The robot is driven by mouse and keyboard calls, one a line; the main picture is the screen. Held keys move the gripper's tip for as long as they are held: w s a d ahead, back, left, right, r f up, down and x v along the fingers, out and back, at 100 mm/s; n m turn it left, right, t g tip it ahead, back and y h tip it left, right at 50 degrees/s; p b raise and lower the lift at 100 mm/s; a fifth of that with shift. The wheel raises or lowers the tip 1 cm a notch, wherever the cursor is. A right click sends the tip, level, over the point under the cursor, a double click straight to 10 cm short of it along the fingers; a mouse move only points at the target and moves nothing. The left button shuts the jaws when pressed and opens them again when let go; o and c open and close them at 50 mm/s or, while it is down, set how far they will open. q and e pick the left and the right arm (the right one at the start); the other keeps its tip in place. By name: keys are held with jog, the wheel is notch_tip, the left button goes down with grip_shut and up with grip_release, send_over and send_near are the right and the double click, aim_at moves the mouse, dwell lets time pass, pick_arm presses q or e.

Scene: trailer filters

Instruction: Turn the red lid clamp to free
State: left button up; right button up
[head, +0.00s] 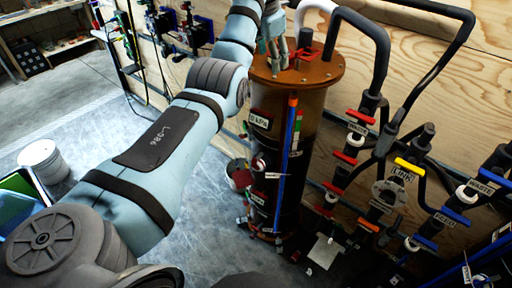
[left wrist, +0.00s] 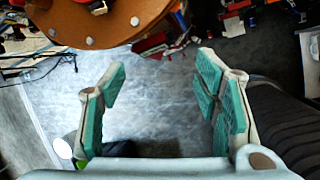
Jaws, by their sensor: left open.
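The filter housing's round brown lid (head: 325,72) sits on top of the dark upright cylinder (head: 300,160). A red clamp (head: 309,54) lies on the lid beside the pipe. In the left wrist view the lid (left wrist: 85,28) fills the upper left, and a red piece (left wrist: 97,5) shows at the top edge, partly cut off. My left gripper (head: 275,62) is over the lid's left part, left of the clamp. In the left wrist view its green-padded fingers (left wrist: 160,78) stand wide apart with nothing between them. My right gripper is out of view.
A grey pipe (head: 382,60) arches over the lid's right side. Several valves with red, yellow and blue handles (head: 408,165) fill the right. A plywood wall (head: 420,60) stands behind. A white bucket (head: 42,160) stands on the floor at left.

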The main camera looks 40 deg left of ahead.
pick_arm(q)
jog(key=s+d+f+m, duration=0.2)
jog(key=f+m, duration=0.5)
jog(key=f, duration=0.5)
jog(key=s+d+f+m+y, duration=0.1)
jog(key=s+f+m, duration=0.3)
jog(key=f, duration=0.9)
jog(key=d+m, duration=0.1)
jog(key=m, duration=0.1)
jog(key=shift+s+f+m, duration=0.25)
jog(key=shift+m, duration=0.15)
jog(key=shift+c, duration=0.6)
